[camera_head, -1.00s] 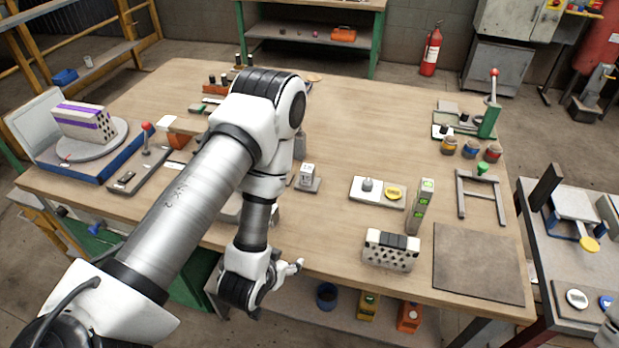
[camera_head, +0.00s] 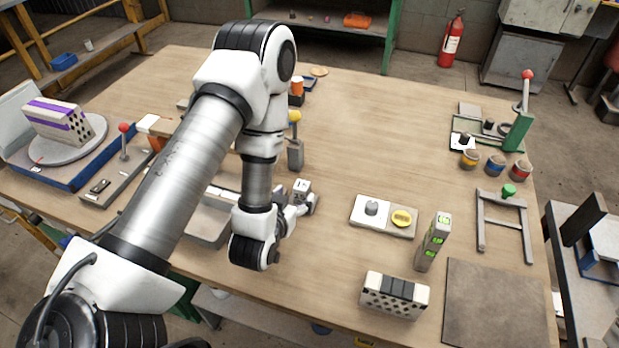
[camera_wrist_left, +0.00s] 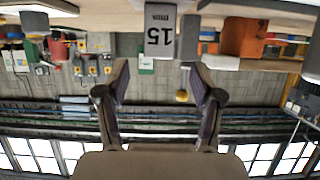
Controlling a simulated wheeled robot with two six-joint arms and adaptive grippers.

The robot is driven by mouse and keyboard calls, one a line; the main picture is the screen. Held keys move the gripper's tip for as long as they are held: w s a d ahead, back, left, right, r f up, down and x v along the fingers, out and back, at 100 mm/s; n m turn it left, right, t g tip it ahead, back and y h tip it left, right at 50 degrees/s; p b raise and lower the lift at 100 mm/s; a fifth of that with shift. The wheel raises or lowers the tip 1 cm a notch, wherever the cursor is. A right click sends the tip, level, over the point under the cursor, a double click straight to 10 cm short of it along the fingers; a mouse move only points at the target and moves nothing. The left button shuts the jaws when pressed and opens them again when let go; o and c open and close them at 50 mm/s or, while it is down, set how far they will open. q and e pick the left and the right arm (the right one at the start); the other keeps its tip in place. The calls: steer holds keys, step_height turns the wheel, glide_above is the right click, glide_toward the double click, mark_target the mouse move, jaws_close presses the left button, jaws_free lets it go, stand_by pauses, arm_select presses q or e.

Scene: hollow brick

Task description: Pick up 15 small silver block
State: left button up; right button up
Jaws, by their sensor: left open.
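The small silver block (camera_head: 301,187) stands on the wooden table near its middle. In the left wrist view the block (camera_wrist_left: 160,38) shows its face with the number 15 upside down. My left gripper (camera_head: 303,205) is low over the table, right by the block on its near side. In the left wrist view the gripper (camera_wrist_left: 160,78) has its two fingers spread, with nothing between them. The block lies beyond the fingertips, roughly centred on the gap. My own forearm hides part of the table left of the block. My right gripper is not in view.
A grey tray (camera_head: 206,222) lies left of the gripper. A grey block with a yellow top (camera_head: 295,150) stands behind the silver block. A white and yellow plate (camera_head: 383,216), a spirit level (camera_head: 432,243) and a holed brick (camera_head: 393,296) stand to the right. The table's back middle is clear.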

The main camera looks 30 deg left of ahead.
mark_target(300, 191)
arm_select(q)
steer(key=shift+w+a+f, duration=0.15)
steer(key=shift+w, duration=0.4)
steer(key=shift+w+p, duration=0.15)
steer(key=shift+p, duration=0.15)
steer(key=x, duration=0.2)
steer(key=p+x, duration=0.1)
steer(key=x, duration=0.2)
steer(key=shift+f, duration=0.4)
steer(key=shift+r, duration=0.15)
steer(key=c, duration=0.3)
jaws_close()
